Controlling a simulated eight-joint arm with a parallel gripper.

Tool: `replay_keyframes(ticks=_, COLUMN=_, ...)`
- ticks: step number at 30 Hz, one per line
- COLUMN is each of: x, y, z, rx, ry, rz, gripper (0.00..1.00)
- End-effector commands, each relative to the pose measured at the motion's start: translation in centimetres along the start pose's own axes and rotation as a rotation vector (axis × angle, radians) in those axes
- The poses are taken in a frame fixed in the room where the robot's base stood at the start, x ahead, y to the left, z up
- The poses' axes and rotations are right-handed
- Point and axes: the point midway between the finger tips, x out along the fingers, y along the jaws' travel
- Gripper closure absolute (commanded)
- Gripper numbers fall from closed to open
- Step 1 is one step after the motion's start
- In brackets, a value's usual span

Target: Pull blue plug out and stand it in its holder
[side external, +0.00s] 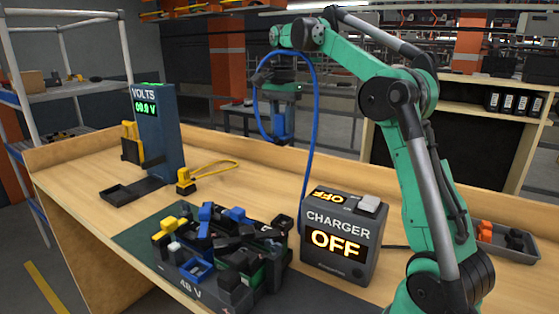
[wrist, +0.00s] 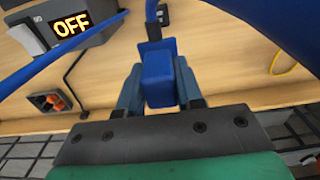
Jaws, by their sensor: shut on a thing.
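My gripper (side external: 283,108) is shut on the blue plug (side external: 284,126) and holds it high above the bench, clear of everything below. In the wrist view the blue plug (wrist: 158,78) sits between the two fingers of my gripper (wrist: 158,92). Its blue cable (side external: 316,100) loops up and over, then hangs down to the charger (side external: 340,245), which reads OFF. An open blue square frame (side external: 197,269), which looks like the holder, is at the front of the 48 V battery unit (side external: 258,279) and looks empty.
Blue, yellow and black parts crowd the battery unit's top. A VOLTS meter (side external: 164,135) with a yellow plug (side external: 130,143) stands behind left. A yellow cable (side external: 213,166) and a black tray (side external: 131,191) lie on the bench. A parts tray (side external: 505,239) is at right.

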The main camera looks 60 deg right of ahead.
Motion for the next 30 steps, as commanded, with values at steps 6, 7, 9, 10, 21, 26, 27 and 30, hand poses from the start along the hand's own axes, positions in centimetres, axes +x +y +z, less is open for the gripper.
replay_keyframes(ticks=6, x=2.6, y=0.1, z=0.0, rx=0.0, ry=0.0, rz=0.0, gripper=1.0)
replay_keyframes(ticks=7, x=3.0, y=0.1, z=0.0, rx=0.0, ry=0.0, rz=0.0, gripper=1.0)
replay_keyframes(ticks=9, x=3.8, y=0.1, z=0.0, rx=0.0, ry=0.0, rz=0.0, gripper=1.0)
replay_keyframes(ticks=10, x=4.2, y=0.1, z=0.1, rx=0.0, ry=0.0, rz=0.0, gripper=1.0)
replay_keyframes(ticks=21, x=8.7, y=0.1, z=0.0, rx=0.0, ry=0.0, rz=0.0, gripper=1.0)
replay_keyframes(ticks=26, x=10.6, y=0.1, z=0.0, rx=0.0, ry=0.0, rz=0.0, gripper=1.0)
replay_keyframes(ticks=27, x=11.1, y=0.1, z=0.0, rx=0.0, ry=0.0, rz=0.0, gripper=1.0)
replay_keyframes(ticks=30, x=12.3, y=0.1, z=0.0, rx=0.0, ry=0.0, rz=0.0, gripper=1.0)
